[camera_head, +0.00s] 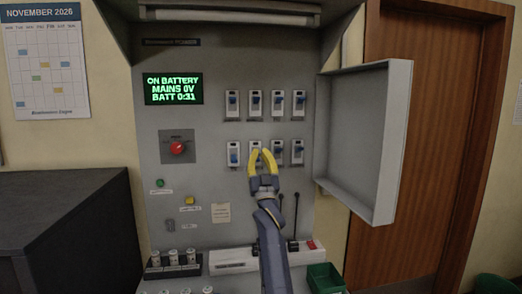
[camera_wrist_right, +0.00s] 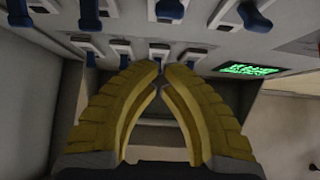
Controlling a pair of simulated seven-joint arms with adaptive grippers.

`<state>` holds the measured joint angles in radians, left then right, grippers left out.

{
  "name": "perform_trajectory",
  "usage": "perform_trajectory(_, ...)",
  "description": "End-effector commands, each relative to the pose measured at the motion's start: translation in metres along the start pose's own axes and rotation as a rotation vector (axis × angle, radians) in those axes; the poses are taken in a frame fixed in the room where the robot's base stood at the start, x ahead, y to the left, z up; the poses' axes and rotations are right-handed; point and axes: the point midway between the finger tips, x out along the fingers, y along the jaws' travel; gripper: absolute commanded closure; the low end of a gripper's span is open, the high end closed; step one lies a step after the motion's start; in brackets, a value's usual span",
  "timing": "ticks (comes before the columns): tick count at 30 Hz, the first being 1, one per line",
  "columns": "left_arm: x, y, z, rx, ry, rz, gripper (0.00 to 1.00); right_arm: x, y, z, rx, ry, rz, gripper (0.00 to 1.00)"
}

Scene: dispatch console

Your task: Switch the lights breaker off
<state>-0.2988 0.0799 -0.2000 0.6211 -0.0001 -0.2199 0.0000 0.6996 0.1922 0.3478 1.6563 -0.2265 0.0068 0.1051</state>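The breakers sit in two rows on the grey panel (camera_head: 213,66), each white with a blue lever. One is the top-left breaker (camera_head: 232,102). Their labels are too small to read, so I cannot tell which is the lights breaker. My right gripper (camera_head: 261,153) is at the second breaker (camera_head: 255,143) of the lower row, whose lever is largely hidden by the fingers. In the wrist view the yellow fingertips (camera_wrist_right: 161,68) are close together, with a blue lever just at their tips; whether they grip it is unclear. My left gripper is not in view.
An open cover door (camera_head: 365,140) juts out right of the breakers. A green display (camera_head: 174,89) reads on battery, mains 0V. A red knob (camera_head: 177,148) is at the left. A green bin (camera_head: 325,279) and a row of fuses (camera_head: 172,262) lie below.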

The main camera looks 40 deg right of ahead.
Motion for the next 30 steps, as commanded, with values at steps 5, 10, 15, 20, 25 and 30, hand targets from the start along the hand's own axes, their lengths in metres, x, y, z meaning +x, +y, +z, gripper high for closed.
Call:
perform_trajectory(5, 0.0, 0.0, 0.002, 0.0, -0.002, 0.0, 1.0, -0.029, 0.0, 0.011, 0.0, 0.001, 0.001, 1.0)
perform_trajectory(10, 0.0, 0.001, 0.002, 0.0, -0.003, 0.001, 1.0, -0.048, 0.001, 0.017, 0.0, 0.002, 0.001, 1.0)
perform_trajectory(15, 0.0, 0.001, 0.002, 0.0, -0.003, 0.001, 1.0, -0.059, 0.0, 0.021, 0.0, 0.002, 0.001, 1.0)
perform_trajectory(20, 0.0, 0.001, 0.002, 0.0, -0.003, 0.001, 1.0, -0.062, 0.001, 0.022, 0.0, 0.004, 0.001, 1.0)
perform_trajectory(25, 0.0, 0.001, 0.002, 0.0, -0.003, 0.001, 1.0, -0.062, 0.001, 0.022, 0.0, 0.003, 0.001, 1.0)
perform_trajectory(30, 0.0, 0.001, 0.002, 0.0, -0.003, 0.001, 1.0, -0.062, 0.001, 0.022, 0.0, 0.003, 0.001, 1.0)
